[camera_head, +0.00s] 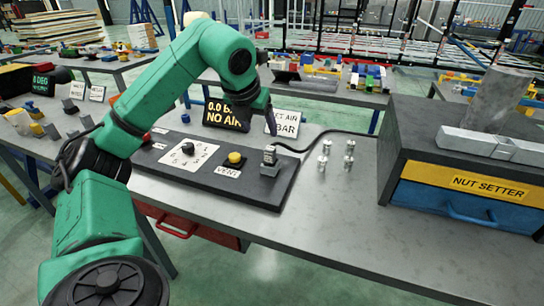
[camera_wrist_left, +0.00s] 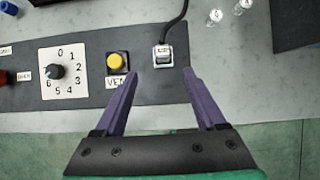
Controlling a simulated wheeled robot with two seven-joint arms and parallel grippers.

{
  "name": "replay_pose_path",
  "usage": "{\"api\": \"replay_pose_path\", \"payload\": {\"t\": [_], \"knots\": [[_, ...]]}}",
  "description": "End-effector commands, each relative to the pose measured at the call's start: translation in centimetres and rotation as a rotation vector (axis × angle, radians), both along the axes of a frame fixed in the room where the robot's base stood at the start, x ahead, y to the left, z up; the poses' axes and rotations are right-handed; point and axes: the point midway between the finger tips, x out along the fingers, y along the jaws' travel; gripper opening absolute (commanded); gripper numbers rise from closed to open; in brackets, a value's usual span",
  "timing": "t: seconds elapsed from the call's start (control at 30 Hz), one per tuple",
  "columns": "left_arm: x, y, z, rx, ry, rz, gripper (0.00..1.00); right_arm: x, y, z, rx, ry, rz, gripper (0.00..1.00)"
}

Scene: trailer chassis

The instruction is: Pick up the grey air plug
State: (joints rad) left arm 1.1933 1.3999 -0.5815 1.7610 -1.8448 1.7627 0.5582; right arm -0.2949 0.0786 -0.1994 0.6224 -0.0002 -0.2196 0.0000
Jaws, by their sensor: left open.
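The grey air plug (camera_head: 269,157) stands at the right end of the dark panel (camera_head: 240,188), with a black hose running from it to the back. In the left wrist view the plug (camera_wrist_left: 163,55) lies just beyond and between my fingertips. My left gripper (camera_head: 271,120) has purple fingers and is above the plug in the head view. In the left wrist view the gripper (camera_wrist_left: 161,72) is open, with nothing between its fingers. The plug's lower part and its seat are hard to make out. My right gripper is not in view.
The panel also carries a yellow VENT button (camera_head: 235,158) and a numbered dial (camera_head: 188,149). A display reading NO AIR (camera_head: 226,116) stands behind. The front right bench top is clear.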

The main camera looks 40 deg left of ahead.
Motion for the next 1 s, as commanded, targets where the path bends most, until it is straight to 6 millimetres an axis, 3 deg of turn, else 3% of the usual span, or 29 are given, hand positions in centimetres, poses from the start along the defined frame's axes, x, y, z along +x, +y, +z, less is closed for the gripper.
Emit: {"api": "replay_pose_path", "payload": {"t": [0.2,0.6,0.87,1.0], "knots": [[2.6,0.8,-5.0,-0.002,0.007,-0.004,0.72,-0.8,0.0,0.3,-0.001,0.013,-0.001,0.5],[5.9,1.8,-10.5,-0.004,0.003,-0.009,0.72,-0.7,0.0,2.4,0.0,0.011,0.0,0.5],[6.3,2.0,-11.5,-0.003,0.0,-0.01,0.72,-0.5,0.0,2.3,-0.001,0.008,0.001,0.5],[6.3,1.9,-11.5,-0.003,0.0,-0.01,0.23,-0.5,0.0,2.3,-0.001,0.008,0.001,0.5]]}}
